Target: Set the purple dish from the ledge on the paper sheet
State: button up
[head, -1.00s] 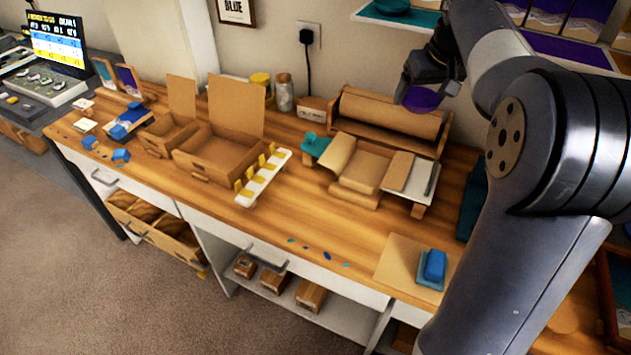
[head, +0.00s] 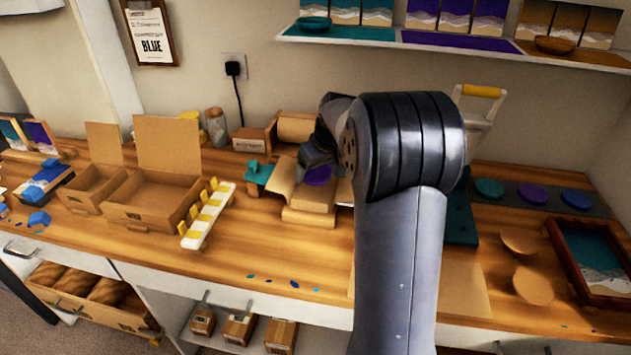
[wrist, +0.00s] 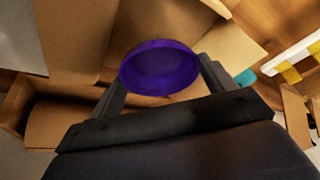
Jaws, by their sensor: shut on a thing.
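The purple dish (head: 318,176) is held in my gripper (head: 313,163), above the brown paper at the wrapping stand. In the wrist view the dish (wrist: 160,68) sits level between the two fingers of my gripper (wrist: 160,78), which are shut on its sides. Brown paper sheet (head: 310,198) lies over the stand under the dish; the dish looks apart from it, but the gap is hard to judge. The wall ledge (head: 460,41) has a bare purple section between a teal dish (head: 314,24) and a brown dish (head: 557,45).
A cardboard box (head: 150,205) and a white rack with yellow clips (head: 207,214) stand left of the paper. A flat tan sheet (head: 465,290) lies at the front right, partly behind my arm. Open wood lies at front centre.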

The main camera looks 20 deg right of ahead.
aim_at(319, 175)
jog(key=shift+f, duration=1.6)
jog(key=shift+f+b, duration=0.2)
jog(key=shift+b, duration=0.1)
jog(key=o, duration=1)
jog(key=p+v, duration=0.1)
jog(key=v, duration=1.1)
jog(key=shift+w+r, duration=0.1)
jog(key=shift+r, duration=0.15)
